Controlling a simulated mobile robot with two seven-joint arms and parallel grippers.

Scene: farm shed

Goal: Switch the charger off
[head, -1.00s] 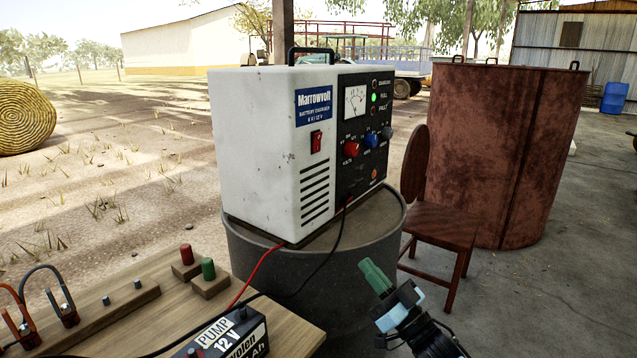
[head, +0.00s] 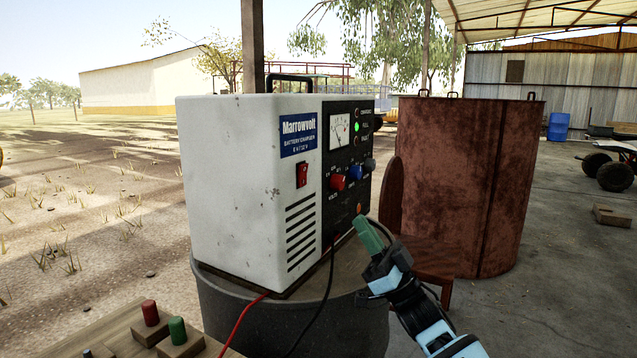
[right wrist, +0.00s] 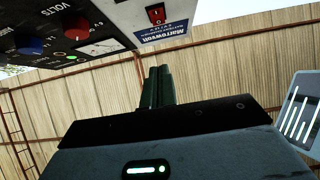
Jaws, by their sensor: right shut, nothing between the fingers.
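The battery charger (head: 235,190) is a white box with a black front panel, standing on a grey drum (head: 290,320). Its red rocker switch (head: 302,174) is on the white side below the blue label, and the green lamp (head: 357,127) on the panel is lit. The switch also shows upside down at the top of the right wrist view (right wrist: 155,14). My right gripper (head: 367,234), with green fingers, is shut and empty, in front of the charger's lower right, below and right of the switch and apart from it. My left gripper is not in view.
Red and black cables (head: 328,285) run down from the charger's front. A wooden board (head: 110,335) with red and green knobs is at lower left. A brown chair (head: 430,258) and a large rusty tank (head: 465,180) stand to the right.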

